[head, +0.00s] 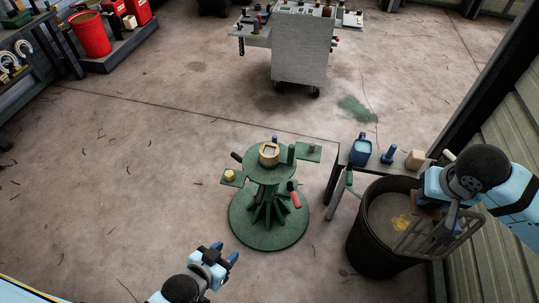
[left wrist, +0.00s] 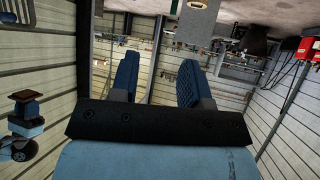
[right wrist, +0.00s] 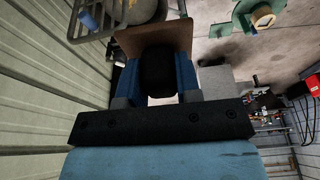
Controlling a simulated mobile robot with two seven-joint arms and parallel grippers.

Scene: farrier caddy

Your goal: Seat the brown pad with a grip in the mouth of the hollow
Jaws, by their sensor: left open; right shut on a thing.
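The brown pad (right wrist: 150,36) has a thick black grip (right wrist: 157,70). My right gripper (right wrist: 157,78) is shut on that grip, and the pad sits beyond the fingertips. In the head view the pad (head: 426,210) is largely hidden by my right arm, above the dark bin at the right. A tan block with an opening in its top (head: 269,154), which looks like the hollow, stands on the green pedestal (head: 262,172), apart from the pad and to its left. My left gripper (head: 225,253) is open and empty, in front of the pedestal; its spread fingers also show in the left wrist view (left wrist: 159,82).
The dark bin (head: 365,245) with a metal rack (head: 440,233) stands right of the pedestal. A small bench (head: 346,158) behind it carries a blue container (head: 361,149) and a cream block (head: 415,159). The pedestal has side trays and a red handle (head: 295,199). Floor to the left is clear.

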